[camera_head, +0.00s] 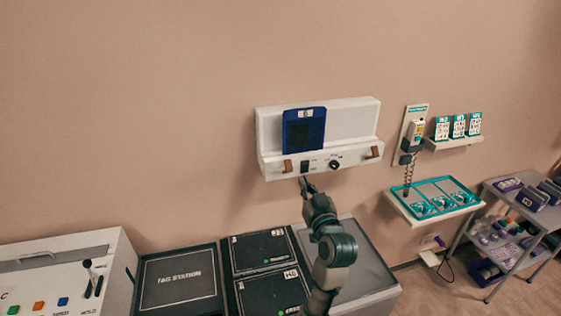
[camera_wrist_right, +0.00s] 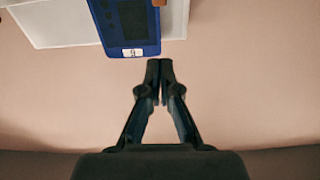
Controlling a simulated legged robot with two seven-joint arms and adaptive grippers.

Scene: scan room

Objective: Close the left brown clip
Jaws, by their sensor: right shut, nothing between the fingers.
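The left brown clip (camera_head: 287,166) is a small brown tab on the lower left front of a white wall unit (camera_head: 348,120). A sliver of it shows at the top edge of the right wrist view (camera_wrist_right: 159,3). A similar right brown clip (camera_head: 375,152) sits at the unit's right end. A blue device (camera_head: 303,130) stands in the unit. My right gripper (camera_head: 304,181) is shut and empty, just below the unit and right of the left clip. Its closed fingertips also show in the right wrist view (camera_wrist_right: 159,66). I cannot tell how the clip is set. My left gripper is not in view.
A black switch (camera_head: 305,167) and a round knob (camera_head: 334,164) lie between the clips. Below are black cases (camera_head: 262,251) and a grey-topped box (camera_head: 365,262). A teal tray shelf (camera_head: 437,198) and a cart (camera_head: 520,223) stand right. The wall left of the unit is clear.

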